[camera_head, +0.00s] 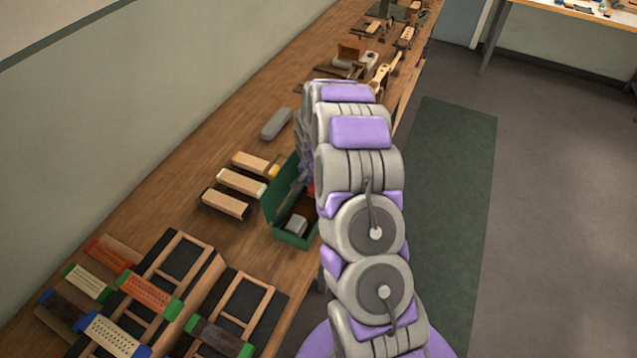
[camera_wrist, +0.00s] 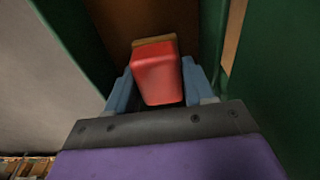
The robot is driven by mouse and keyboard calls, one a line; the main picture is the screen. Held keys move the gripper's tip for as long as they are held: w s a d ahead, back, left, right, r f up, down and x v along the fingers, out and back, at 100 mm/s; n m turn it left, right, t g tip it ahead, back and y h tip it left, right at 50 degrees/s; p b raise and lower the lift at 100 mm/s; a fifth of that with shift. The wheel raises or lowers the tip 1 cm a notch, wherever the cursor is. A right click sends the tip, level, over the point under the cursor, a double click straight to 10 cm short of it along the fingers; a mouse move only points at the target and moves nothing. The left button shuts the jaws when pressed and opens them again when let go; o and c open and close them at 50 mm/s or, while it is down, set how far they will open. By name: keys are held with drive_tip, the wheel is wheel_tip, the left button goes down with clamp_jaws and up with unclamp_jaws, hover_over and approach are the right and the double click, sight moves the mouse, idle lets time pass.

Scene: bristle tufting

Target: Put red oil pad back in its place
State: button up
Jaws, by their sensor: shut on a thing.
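The red oil pad (camera_wrist: 158,72) shows in the wrist view between the two blue-grey fingers of my gripper (camera_wrist: 158,88). The gripper is shut on it. The pad has a tan edge on its far side. Green walls of a box (camera_wrist: 268,75) stand on both sides of the gripper, with a brown surface beyond the pad. In the head view the green box (camera_head: 293,238) stands open on the bench, and a small red patch shows at my arm's edge. My arm hides the gripper and part of the box there.
A grey block (camera_head: 298,223) lies in the green box. Several wooden blocks (camera_head: 240,182) lie left of it, and a grey case (camera_head: 276,124) lies behind. Brushes and dark frames (camera_head: 240,310) fill the near bench. The wall (camera_head: 120,100) runs along the left.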

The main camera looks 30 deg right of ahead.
drive_tip(key=shift+d+f, duration=0.1)
drive_tip(key=shift+f, duration=0.05)
drive_tip(key=o, duration=1)
drive_tip(key=shift+d, duration=0.15)
drive_tip(key=shift+o, duration=1.4)
drive_tip(key=shift+d+f, duration=0.1)
drive_tip(key=shift+d, duration=0.15)
drive_tip(key=shift+o, duration=1)
drive_tip(key=shift+a, duration=0.2)
drive_tip(key=shift+o, duration=0.2)
drive_tip(key=shift+o, duration=0.6)
